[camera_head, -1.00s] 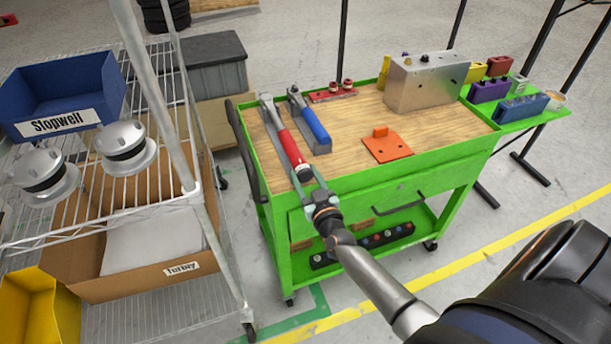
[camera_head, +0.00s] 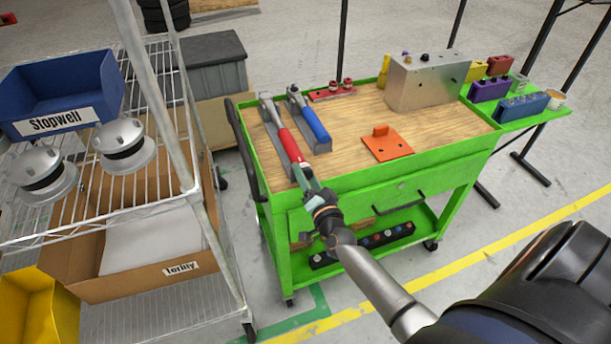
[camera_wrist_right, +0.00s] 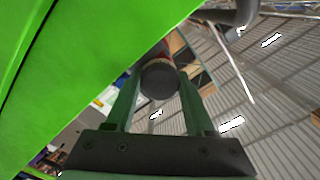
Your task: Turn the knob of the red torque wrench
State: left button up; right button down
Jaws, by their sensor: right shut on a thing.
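The red torque wrench (camera_head: 286,138) lies on the left part of the wooden cart top, its handle end toward the cart's front edge. My right gripper (camera_head: 308,181) is shut on the knob at that handle end. In the right wrist view the dark round knob (camera_wrist_right: 159,80) sits between the two green fingers of my right gripper (camera_wrist_right: 157,92), with a bit of red handle behind it. The gripper hides most of the knob in the head view. My left gripper is not in view.
A blue-handled wrench (camera_head: 311,121) lies close to the right of the red one. An orange plate (camera_head: 396,148) and a metal box (camera_head: 428,84) are farther right on the green cart (camera_head: 430,165). A wire rack (camera_head: 205,215) stands at the left.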

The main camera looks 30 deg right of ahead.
jog(key=m+b, duration=0.1)
jog(key=m, duration=0.3)
jog(key=shift+m, duration=0.3)
jog(key=m+b, duration=0.1)
jog(key=m, duration=0.3)
jog(key=shift+d, duration=0.1)
jog(key=shift+m, duration=0.3)
jog(key=shift+c, duration=1.7)
grip_release()
jog(key=shift+o, duration=0.5)
jog(key=shift+f, duration=0.1)
